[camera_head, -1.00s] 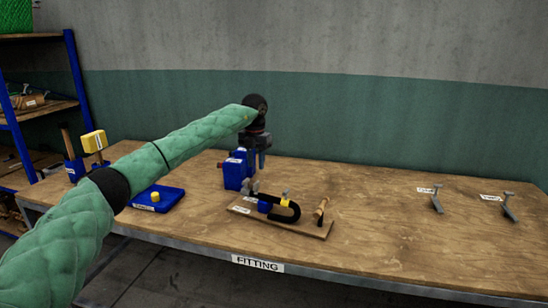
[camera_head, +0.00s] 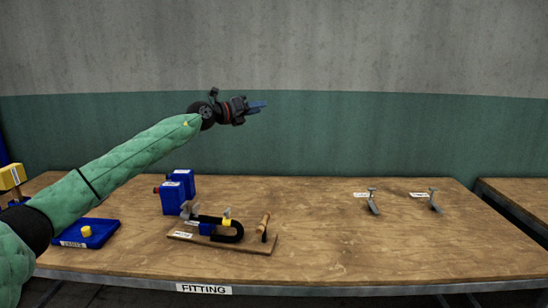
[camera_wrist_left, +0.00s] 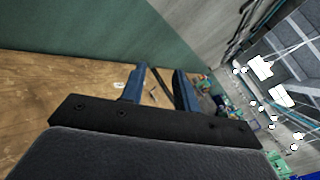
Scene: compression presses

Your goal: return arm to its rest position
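My left arm in its green padded sleeve comes in from the left in the head view. Its gripper (camera_head: 257,106) is held high above the bench, in front of the green wall band, with its blue fingers pointing right. In the left wrist view the two fingers (camera_wrist_left: 158,88) stand apart with nothing between them, so the gripper is open and empty. It touches nothing. My right gripper is in neither view.
The wooden bench (camera_head: 330,230) holds blue blocks (camera_head: 175,190), a wooden board (camera_head: 188,237) with a black U-shaped clamp (camera_head: 232,232), a blue tray (camera_head: 100,233) and two grey metal pieces (camera_head: 373,203) (camera_head: 434,200). Another table (camera_head: 520,197) stands at right.

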